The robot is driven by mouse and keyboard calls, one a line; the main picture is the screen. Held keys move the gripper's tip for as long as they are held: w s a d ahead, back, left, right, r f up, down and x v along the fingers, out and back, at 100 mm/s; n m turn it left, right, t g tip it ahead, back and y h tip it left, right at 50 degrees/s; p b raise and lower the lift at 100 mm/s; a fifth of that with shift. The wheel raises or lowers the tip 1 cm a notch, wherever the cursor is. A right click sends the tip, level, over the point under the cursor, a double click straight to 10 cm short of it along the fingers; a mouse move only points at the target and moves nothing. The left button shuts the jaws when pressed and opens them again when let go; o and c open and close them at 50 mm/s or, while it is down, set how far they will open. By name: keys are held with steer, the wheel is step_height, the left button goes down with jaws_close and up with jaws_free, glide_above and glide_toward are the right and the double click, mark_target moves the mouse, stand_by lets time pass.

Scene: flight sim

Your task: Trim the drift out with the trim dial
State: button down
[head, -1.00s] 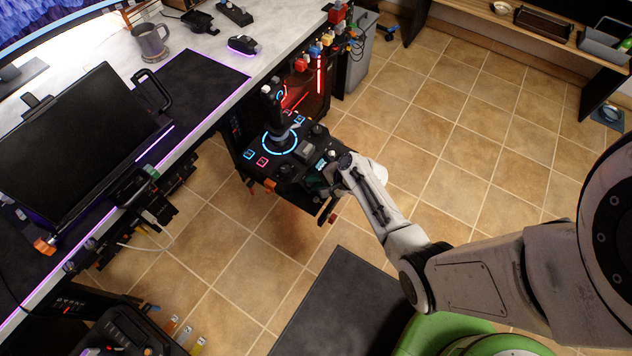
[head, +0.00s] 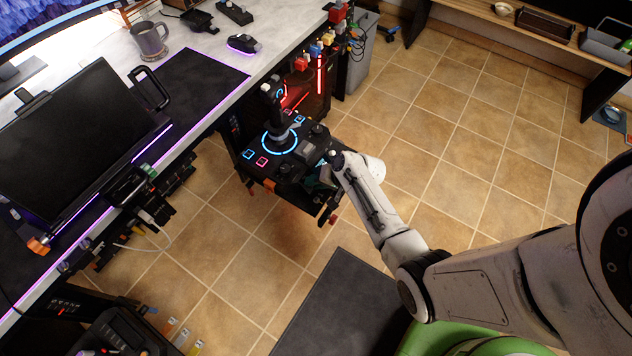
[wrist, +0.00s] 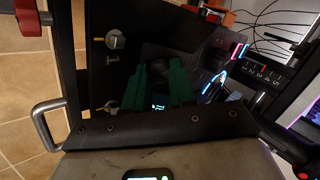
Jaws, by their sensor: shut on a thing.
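In the wrist view, the two green fingers of my gripper (wrist: 156,84) are closed on both sides of a dark round knob, which I take to be the trim dial (wrist: 156,69). The dial is dark against a dark panel, so its marks and turn angle cannot be read. A small lit display (wrist: 159,102) shows between the fingers. In the head view, my gripper (head: 318,181) is at the near right corner of the joystick panel (head: 262,168), mostly behind my wrist. The dial is hidden there.
The joystick (head: 273,103) stands in a blue lit ring on the panel. Metal toggle switches (wrist: 115,40) flank my fingers, and a metal handle (wrist: 46,124) sticks out at the panel's edge. The desk (head: 205,50) is behind. Tiled floor (head: 465,130) is free to the right.

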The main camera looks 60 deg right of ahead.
stand_by(0.4)
steer(key=c, duration=0.9)
jaws_free()
steer(key=shift+c, duration=0.2)
steer(key=p+v, duration=0.1)
steer(key=v, duration=0.9)
steer(key=shift+s+r+p, duration=0.25)
steer(key=shift+s+p, duration=0.05)
steer(key=shift+p, duration=0.1)
steer(key=shift+d, duration=0.1)
